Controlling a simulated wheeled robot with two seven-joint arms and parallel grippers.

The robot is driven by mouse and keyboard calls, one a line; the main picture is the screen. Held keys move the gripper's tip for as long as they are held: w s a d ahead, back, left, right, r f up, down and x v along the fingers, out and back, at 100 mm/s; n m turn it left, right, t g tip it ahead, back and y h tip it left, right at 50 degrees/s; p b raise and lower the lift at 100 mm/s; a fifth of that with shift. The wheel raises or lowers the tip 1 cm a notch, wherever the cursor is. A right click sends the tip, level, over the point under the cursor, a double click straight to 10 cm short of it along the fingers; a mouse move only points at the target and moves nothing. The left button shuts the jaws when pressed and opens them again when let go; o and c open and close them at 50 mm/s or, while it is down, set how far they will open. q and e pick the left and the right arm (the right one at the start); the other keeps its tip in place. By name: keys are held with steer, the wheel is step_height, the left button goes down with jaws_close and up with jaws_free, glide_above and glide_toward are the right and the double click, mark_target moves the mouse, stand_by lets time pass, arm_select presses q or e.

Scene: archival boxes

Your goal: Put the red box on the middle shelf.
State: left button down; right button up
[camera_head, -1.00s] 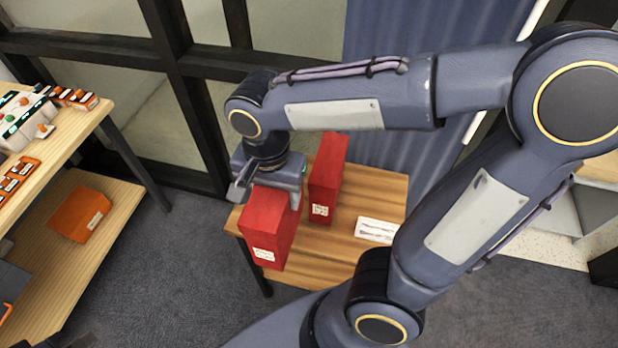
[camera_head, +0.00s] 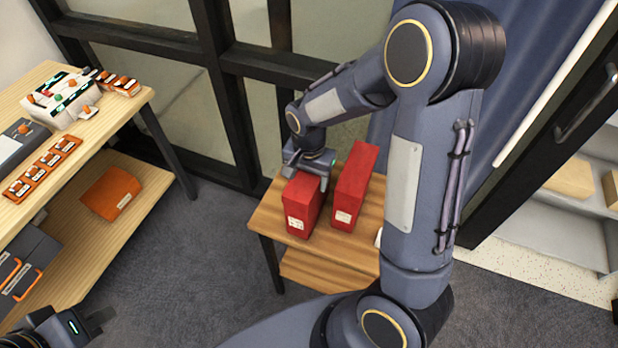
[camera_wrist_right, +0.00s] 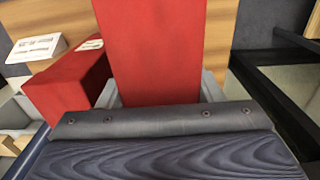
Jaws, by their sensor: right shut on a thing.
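Two red boxes stand upright side by side on a small wooden table (camera_head: 268,222) in the head view. My right gripper (camera_head: 308,172) is shut on the top of the left red box (camera_head: 303,205), which is at or just above the tabletop; I cannot tell which. In the right wrist view this box (camera_wrist_right: 155,50) fills the middle, between the fingers. The other red box (camera_head: 357,185) stands apart to its right and also shows in the wrist view (camera_wrist_right: 65,90). My left gripper (camera_head: 95,318) is at the lower left corner, partly cut off.
A wooden rack (camera_head: 150,185) on the left holds an orange box (camera_head: 110,193) on its lower board. Grey shelves (camera_head: 560,228) with a cardboard box (camera_head: 570,180) stand at the right. A white label card (camera_wrist_right: 36,47) lies on the small table. Carpet between is clear.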

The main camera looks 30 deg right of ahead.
steer(key=shift+f, duration=0.4)
steer(key=shift+f, duration=0.15)
steer(key=o, duration=1.7)
